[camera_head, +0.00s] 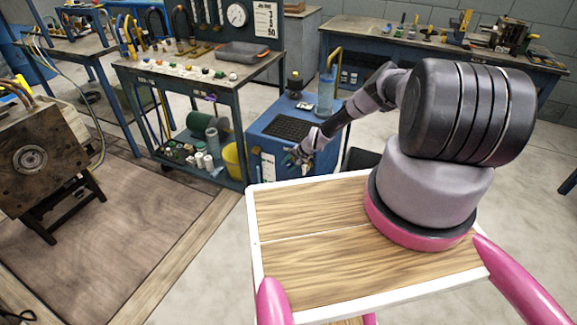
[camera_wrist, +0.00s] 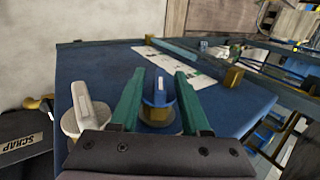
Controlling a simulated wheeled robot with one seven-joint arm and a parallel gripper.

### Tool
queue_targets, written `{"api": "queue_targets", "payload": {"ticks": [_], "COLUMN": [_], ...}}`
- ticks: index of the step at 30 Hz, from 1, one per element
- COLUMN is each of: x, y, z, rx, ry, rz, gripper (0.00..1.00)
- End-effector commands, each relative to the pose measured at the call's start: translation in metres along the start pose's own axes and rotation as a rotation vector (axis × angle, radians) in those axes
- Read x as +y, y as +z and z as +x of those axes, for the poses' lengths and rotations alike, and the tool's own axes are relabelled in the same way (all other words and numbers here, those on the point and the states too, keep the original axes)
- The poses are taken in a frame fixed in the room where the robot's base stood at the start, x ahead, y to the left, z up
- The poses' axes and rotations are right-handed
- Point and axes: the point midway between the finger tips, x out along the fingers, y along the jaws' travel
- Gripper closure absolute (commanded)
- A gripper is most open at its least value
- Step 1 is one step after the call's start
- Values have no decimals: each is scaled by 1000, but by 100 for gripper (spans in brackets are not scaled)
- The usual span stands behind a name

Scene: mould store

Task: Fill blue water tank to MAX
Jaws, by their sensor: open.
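A translucent blue tank (camera_head: 326,92) stands upright on the back right of the blue cabinet (camera_head: 268,165), with a brass pipe bent over it. Its water level and any MAX mark are too small to read. My gripper (camera_head: 298,156) is low at the cabinet's front. In the wrist view my gripper (camera_wrist: 161,76) is open, its two green fingers on either side of a blue-handled knob (camera_wrist: 160,98) on the blue panel (camera_wrist: 90,70). I cannot tell whether they touch it. A grey-handled knob (camera_wrist: 86,113) sits just left of the left finger.
A black bin marked SCRAP (camera_wrist: 22,145) stands beside the cabinet. A workbench (camera_head: 192,83) with small parts and a yellow bucket (camera_head: 232,160) are to the cabinet's left. A white label (camera_wrist: 178,66) and brass fittings (camera_wrist: 235,76) are on the panel.

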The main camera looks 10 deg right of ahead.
Motion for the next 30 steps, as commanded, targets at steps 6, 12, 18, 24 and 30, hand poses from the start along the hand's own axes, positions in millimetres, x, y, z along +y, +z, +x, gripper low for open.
{"api": "queue_targets", "payload": {"ticks": [6, 12, 18, 24, 30], "x": [0, 0, -2, -4, -6], "y": [0, 0, 0, 1, 1], "z": [0, 0, 0, 0, 1], "rx": [0, -1, -1, 0, 1], "ry": [0, 3, 47, 161, 311], "rz": [0, -1, -8, -12, -12], "gripper": [100, 100, 100, 100, 100]}}
